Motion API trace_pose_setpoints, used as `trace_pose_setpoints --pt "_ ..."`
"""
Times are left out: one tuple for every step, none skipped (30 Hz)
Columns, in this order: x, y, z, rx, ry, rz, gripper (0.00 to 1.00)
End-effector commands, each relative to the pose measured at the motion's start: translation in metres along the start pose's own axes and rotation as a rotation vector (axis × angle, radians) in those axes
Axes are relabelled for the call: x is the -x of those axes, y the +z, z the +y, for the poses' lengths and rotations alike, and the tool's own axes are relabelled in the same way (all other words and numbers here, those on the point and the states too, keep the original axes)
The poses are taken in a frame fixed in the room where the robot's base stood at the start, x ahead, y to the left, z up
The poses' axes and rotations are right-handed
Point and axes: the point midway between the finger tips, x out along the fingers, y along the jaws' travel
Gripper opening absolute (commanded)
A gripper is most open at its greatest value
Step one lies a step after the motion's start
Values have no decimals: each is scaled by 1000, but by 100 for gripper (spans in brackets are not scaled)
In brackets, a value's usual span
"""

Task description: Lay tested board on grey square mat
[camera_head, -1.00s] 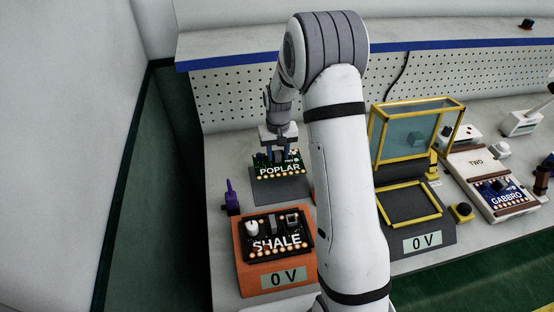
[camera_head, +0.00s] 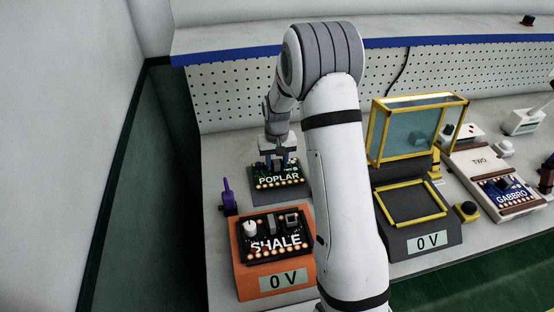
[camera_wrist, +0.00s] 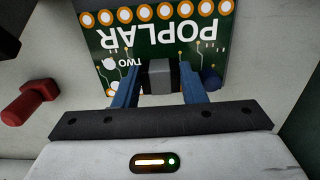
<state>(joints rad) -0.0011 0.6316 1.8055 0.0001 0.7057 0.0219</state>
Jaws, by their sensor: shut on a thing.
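The green board marked POPLAR (camera_head: 279,179) is in my gripper (camera_head: 276,163), over the grey square mat (camera_head: 285,198). A strip of bare mat shows along the board's near side. I cannot tell whether the board touches the mat. In the wrist view the blue fingers of my gripper (camera_wrist: 160,88) are shut on a grey block on the POPLAR board (camera_wrist: 155,42), which also reads TWO. The mat cannot be made out in the wrist view.
An orange tester (camera_head: 273,284) holding the SHALE board (camera_head: 275,238) stands just in front of the mat. A purple-handled clamp (camera_head: 228,196) is to its left. A dark fixture with a yellow frame (camera_head: 415,203) and a GABBRO board (camera_head: 508,190) on a tray are right.

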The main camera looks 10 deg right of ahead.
Motion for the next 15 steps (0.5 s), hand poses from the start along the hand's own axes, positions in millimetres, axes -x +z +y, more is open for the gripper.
trace_pose_setpoints --pt "-8 0 0 0 0 0 6" --pt "-10 0 0 1 0 0 6" --pt "-11 0 -1 1 0 0 6" --pt "-12 0 -1 1 0 1 6" --pt "-13 0 -1 1 0 1 6" --pt "-13 0 -1 1 0 1 6" --pt "-13 0 -1 1 0 1 6" --pt "-13 0 -1 1 0 1 6" --pt "-13 0 -1 1 0 1 6" --pt "-13 0 -1 1 0 1 6" --pt "-13 0 -1 1 0 1 6" --pt "-13 0 -1 1 0 1 6" --pt "-13 0 -1 1 0 1 6" --pt "-13 0 -1 1 0 1 6" --pt "-13 0 -1 1 0 1 6"
